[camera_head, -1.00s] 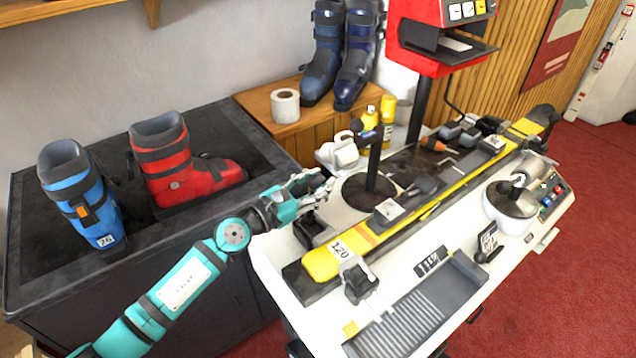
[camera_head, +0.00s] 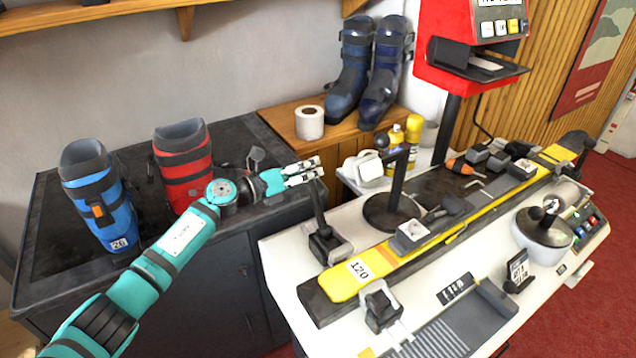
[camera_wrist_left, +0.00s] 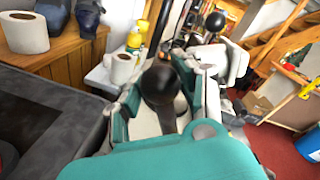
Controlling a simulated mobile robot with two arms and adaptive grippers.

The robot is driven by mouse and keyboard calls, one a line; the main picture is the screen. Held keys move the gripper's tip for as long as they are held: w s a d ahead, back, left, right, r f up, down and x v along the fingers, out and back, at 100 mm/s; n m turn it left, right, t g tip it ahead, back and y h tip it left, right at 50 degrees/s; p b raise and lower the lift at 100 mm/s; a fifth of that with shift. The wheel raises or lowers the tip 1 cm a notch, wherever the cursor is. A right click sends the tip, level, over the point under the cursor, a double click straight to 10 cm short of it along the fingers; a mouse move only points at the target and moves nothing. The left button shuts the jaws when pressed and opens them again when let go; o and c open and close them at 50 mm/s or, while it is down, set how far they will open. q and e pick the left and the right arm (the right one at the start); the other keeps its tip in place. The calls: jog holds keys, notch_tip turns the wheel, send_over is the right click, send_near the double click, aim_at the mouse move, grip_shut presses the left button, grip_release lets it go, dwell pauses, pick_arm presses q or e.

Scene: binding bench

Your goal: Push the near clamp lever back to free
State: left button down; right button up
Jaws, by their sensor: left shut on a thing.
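In the left wrist view, the lever's round black knob (camera_wrist_left: 160,84) sits between the teal fingers of the left gripper (camera_wrist_left: 160,105). In the head view the fingers hide the knob. My right gripper is not in view.
A black post on a round base (camera_head: 390,212) stands behind the ski. A small dark block (camera_head: 380,310) sits in front of the ski. A blue boot (camera_head: 100,205) and a red boot (camera_head: 183,170) stand on the dark cabinet at left. A ridged tray (camera_head: 440,340) lies at front.

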pick_arm(q)
jog(key=w+a+f+n+g+b, duration=0.1)
jog(key=w+a+f+n+b, duration=0.1)
jog(key=w+f+n+b, duration=0.1)
notch_tip(320, 180, down, 2)
jog(key=shift+a+f+n+b, duration=0.15)
jog(key=shift+n+b, duration=0.15)
jog(key=shift+b, duration=0.25)
dwell(0.9)
jog(key=c, duration=1.2)
grip_release()
jog(key=shift+s, duration=0.1)
jog(key=o, duration=0.4)
jog(key=shift+r, duration=0.55)
jog(key=shift+a, duration=0.1)
jog(key=v, duration=1.2)
jog(key=shift+c, duration=0.3)
